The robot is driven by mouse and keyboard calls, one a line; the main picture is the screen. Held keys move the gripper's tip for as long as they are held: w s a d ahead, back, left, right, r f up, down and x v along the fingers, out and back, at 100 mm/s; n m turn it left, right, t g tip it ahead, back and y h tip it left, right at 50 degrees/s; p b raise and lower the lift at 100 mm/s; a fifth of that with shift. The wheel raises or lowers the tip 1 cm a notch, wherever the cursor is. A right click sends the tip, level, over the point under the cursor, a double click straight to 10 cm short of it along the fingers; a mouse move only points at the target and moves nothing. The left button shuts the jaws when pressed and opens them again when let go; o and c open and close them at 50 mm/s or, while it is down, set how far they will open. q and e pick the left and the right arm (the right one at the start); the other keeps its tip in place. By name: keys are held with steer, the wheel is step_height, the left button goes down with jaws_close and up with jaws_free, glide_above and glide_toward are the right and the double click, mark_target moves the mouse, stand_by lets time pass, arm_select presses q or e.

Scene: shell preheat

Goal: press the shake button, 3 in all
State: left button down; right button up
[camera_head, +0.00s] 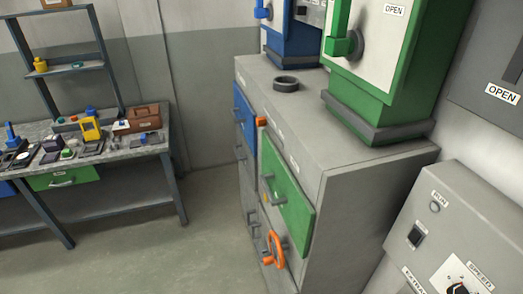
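I see no button labelled as the shake button in the head view. A grey control panel (470,215) at the lower right carries a small round fitting (435,207) marked RUN, a black switch (416,236) and a SPEED dial (458,289) cut off by the bottom edge. Another label below the switch is partly cut off. Neither of my grippers is in view.
A grey cabinet (335,185) with blue and green drawers and an orange handwheel (276,248) stands in the middle. Green (425,85) and blue (287,40) machines stand on it. A cluttered workbench (150,150) is at left; the floor between is clear.

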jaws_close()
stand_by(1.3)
